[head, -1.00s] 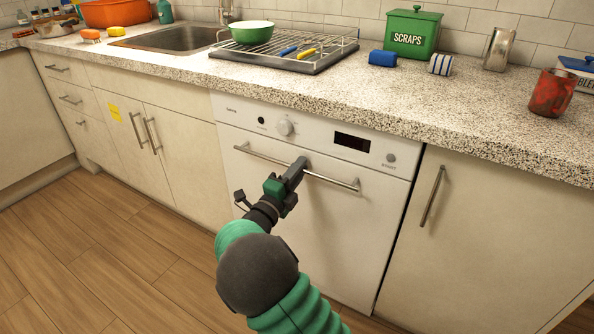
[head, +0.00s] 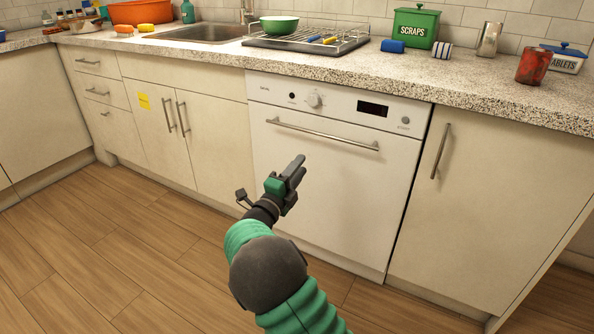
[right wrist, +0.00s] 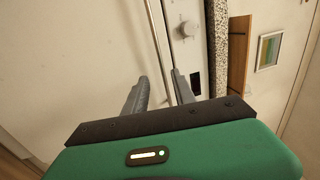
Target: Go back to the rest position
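My right gripper (head: 297,168) is in front of the white dishwasher (head: 325,185), below its handle bar (head: 322,134) and apart from it. The dishwasher door is shut. In the right wrist view the two fingers (right wrist: 158,88) stand apart with nothing between them. The handle bar (right wrist: 160,45) and the control knob (right wrist: 188,29) show beyond the fingertips there. My left gripper is not in either view.
The counter (head: 400,75) above holds a dish rack (head: 345,43) with a green bowl (head: 279,25), a green scraps box (head: 415,27) and a red can (head: 533,66). Cabinets flank the dishwasher. The wooden floor (head: 110,240) is clear.

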